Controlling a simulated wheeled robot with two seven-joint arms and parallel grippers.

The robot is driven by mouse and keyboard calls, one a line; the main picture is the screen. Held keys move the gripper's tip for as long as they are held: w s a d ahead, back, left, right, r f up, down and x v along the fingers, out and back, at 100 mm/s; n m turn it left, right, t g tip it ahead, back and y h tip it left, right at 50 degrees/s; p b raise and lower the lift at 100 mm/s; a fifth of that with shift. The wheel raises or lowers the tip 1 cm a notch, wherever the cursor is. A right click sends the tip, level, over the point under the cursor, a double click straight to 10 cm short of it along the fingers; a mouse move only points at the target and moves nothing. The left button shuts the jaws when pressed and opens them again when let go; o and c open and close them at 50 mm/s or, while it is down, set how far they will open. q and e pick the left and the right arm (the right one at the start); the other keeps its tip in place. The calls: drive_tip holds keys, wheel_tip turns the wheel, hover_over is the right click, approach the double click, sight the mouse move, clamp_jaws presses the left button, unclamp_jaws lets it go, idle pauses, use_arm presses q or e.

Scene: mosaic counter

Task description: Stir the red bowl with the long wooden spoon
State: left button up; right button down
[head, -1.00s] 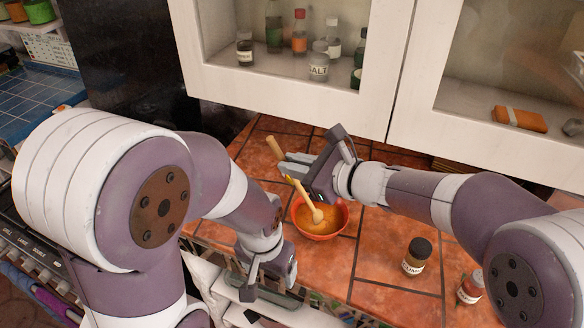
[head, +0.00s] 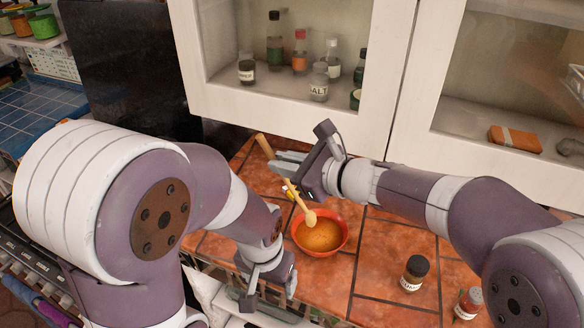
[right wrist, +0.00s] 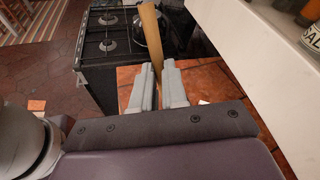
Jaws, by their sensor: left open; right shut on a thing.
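The red bowl (head: 343,240) stands on the tiled counter and holds an orange-brown liquid. The long wooden spoon (head: 300,205) slants down from the upper left, its head over the bowl's back-left part. I cannot tell whether the head touches the rim or liquid. My right gripper (head: 282,165) is shut on the spoon's handle, above and behind the bowl. In the right wrist view the handle (right wrist: 151,35) rises between the fingertips (right wrist: 157,68). My left gripper (head: 262,292) is open and empty, low at the counter's front edge, left of the bowl.
A white cabinet (head: 290,122) with bottles inside borders the counter's back. A small yellow thing (head: 289,190) is partly hidden near the spoon. Tiles between bowl and jars are clear.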

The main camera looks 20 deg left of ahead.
drive_tip(key=shift+s+a+r, duration=0.1)
drive_tip(key=shift+a+r, duration=0.1)
drive_tip(key=shift+r, duration=0.35)
wheel_tip(320, 180, up, 4)
drive_tip(key=p, duration=0.2)
drive_tip(key=shift+f+p, duration=0.15)
drive_tip(key=shift+p, duration=0.2)
